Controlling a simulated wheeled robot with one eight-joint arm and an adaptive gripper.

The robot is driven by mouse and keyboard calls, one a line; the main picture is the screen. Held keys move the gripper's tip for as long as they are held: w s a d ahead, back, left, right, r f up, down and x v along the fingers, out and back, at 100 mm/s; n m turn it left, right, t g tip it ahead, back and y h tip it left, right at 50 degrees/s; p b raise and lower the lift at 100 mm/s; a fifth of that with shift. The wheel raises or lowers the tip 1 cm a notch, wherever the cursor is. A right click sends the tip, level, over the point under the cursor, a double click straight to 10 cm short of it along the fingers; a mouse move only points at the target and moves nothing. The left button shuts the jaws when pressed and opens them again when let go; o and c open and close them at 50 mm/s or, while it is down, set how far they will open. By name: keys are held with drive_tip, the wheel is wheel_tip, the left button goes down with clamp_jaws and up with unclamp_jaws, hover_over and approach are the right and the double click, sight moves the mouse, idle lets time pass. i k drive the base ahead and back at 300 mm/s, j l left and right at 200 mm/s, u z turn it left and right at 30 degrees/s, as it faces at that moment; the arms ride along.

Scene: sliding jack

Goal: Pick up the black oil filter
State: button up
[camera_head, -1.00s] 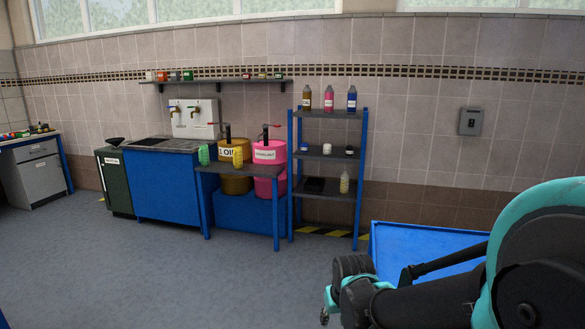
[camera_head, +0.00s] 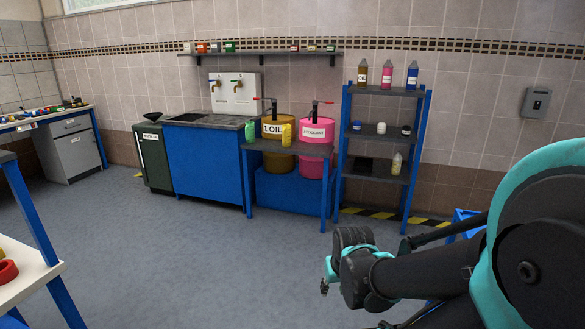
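A small black item (camera_head: 406,130), which looks like the black oil filter, stands at the right end of the middle shelf of the blue-framed rack (camera_head: 424,140). A white one (camera_head: 381,128) and a dark blue one (camera_head: 357,126) stand to its left on the same shelf. My arm reaches in from the right, and its end with my gripper (camera_head: 328,277) shows at the lower middle, well in front of the rack and apart from it. The fingers are too small and partly hidden to tell open from shut.
Three bottles (camera_head: 387,75) stand on the rack's top shelf; a pale bottle (camera_head: 396,164) and a black tray (camera_head: 364,164) are below. Yellow and pink drums (camera_head: 316,132) stand left of the rack. A white-topped bench (camera_head: 22,280) is at lower left. The middle floor is clear.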

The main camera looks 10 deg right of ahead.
sight(407, 129)
drive_tip(key=i+j+z, duration=0.1)
drive_tip(key=i, duration=0.3)
drive_tip(key=i+j+z, duration=0.15)
drive_tip(key=i+j, duration=0.15)
drive_tip(key=i, duration=0.15)
drive_tip(key=i+j+z, duration=0.1)
drive_tip(key=i+j, duration=0.2)
drive_tip(key=i+l+z, duration=0.1)
drive_tip(key=i+z, duration=0.15)
drive_tip(key=i, duration=0.4)
drive_tip(key=i+z, duration=0.25)
drive_tip(key=i, duration=0.4)
drive_tip(key=i+j+z, duration=0.25)
drive_tip(key=i, duration=0.45)
drive_tip(key=l, duration=0.1)
